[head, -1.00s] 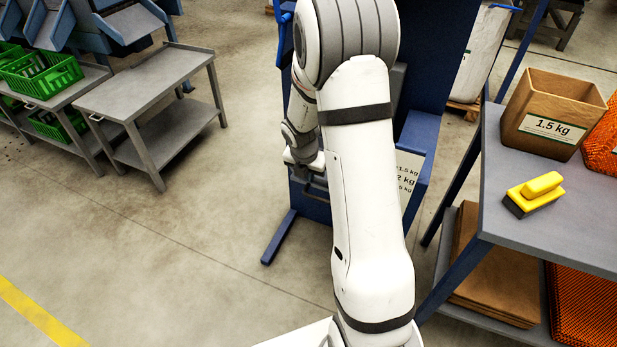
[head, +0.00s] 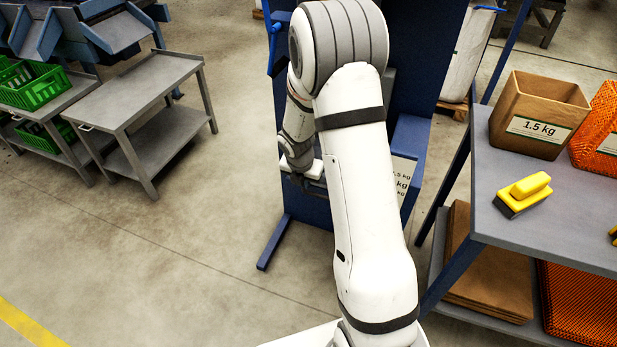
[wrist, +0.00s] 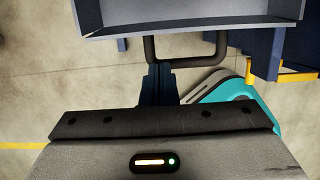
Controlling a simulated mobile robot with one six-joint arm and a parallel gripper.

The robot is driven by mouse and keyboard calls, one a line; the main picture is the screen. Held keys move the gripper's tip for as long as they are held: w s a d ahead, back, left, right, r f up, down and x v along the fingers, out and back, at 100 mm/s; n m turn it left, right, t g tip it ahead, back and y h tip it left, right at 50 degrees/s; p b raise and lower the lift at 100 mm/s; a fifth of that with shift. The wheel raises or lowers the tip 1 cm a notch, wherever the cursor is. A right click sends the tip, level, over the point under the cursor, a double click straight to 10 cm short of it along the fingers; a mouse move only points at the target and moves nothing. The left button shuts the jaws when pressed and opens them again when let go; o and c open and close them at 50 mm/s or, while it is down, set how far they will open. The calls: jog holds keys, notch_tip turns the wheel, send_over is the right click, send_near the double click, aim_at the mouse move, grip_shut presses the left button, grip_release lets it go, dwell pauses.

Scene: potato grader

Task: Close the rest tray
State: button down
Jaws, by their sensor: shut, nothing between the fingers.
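A grey tray (wrist: 190,22) with a dark U-shaped handle (wrist: 186,62) shows at the top of the wrist view, apparently the rest tray. Its far part is cut off by the frame, so I cannot tell how far it is open. My gripper (wrist: 157,70) is shut and empty. Its dark fingertips are at the handle's left part; I cannot tell whether they touch it. In the head view my arm hides the tray and the fingers, in front of the blue grader frame (head: 412,140).
A grey bench (head: 550,215) on the right carries a brown 1.5 kg box (head: 531,125), an orange net stack (head: 600,130) and a yellow-handled tool (head: 524,194). A grey table (head: 140,90) and green crates (head: 35,92) stand left. The floor between is clear.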

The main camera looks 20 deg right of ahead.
jog(key=s+a+r+m+p, duration=0.1)
jog(key=s+r+m+p, duration=0.2)
jog(key=r, duration=0.6)
jog(key=s+a+r+m+p, duration=0.1)
jog(key=s+r+m+p, duration=0.25)
jog(key=r, duration=0.55)
jog(key=s+a+r+m+y+p, duration=0.2)
jog(key=s+r+m+p, duration=0.4)
jog(key=s+r+m, duration=1)
jog(key=shift+s+a+r+m, duration=0.4)
jog(key=shift+s+m, duration=1.25)
jog(key=shift+m, duration=1.1)
